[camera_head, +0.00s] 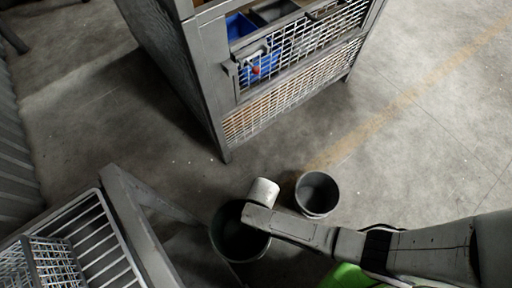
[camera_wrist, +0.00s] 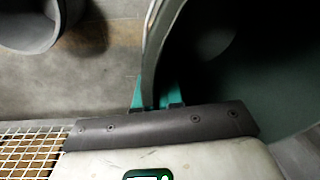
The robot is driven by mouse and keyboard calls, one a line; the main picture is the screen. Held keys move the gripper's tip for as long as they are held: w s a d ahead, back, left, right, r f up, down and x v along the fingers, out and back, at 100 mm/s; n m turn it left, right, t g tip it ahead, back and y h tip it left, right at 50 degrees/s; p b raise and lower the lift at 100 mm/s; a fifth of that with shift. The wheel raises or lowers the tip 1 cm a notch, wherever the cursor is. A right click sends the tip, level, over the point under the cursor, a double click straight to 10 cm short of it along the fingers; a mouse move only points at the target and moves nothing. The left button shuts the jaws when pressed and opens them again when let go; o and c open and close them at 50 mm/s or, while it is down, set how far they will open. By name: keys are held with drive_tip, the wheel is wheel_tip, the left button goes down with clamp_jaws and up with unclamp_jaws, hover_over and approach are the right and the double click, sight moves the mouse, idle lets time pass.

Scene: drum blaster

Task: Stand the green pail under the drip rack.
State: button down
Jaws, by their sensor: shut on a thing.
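A dark green pail (camera_head: 232,238) is in the lower middle of the head view, partly covered by my arm. In the wrist view the pail (camera_wrist: 235,75) fills the right side, with its mouth and dark inside showing. My gripper (camera_wrist: 156,95) is shut on the pail's rim, one teal finger on each side of the wall. The fingers are hidden in the head view. The drip rack (camera_head: 118,238), a wire rack on a grey frame, stands at the lower left, left of the pail. I cannot tell if the pail touches the floor.
A grey bucket (camera_head: 317,193) stands on the floor just right of the pail; it also shows in the wrist view (camera_wrist: 28,28). A grey cabinet with mesh sides (camera_head: 292,92) stands behind. Concrete floor is clear at the left and right.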

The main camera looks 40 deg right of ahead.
drive_tip(key=shift+w+a+f, duration=0.1)
drive_tip(key=shift+a+f, duration=0.4)
drive_tip(key=shift+f, duration=0.05)
drive_tip(key=w+a+f+b, duration=0.1)
drive_tip(key=a+f+b, duration=0.1)
drive_tip(key=a+b, duration=0.6)
drive_tip(key=w+a+f+b, duration=0.1)
drive_tip(key=a+b, duration=0.7)
drive_tip(key=a, duration=1.4)
drive_tip(key=shift+w+f, duration=0.15)
drive_tip(key=shift+f, duration=0.45)
drive_tip(key=c, duration=1.2)
unclamp_jaws()
drive_tip(key=shift+d, duration=0.1)
drive_tip(key=shift+r, duration=0.1)
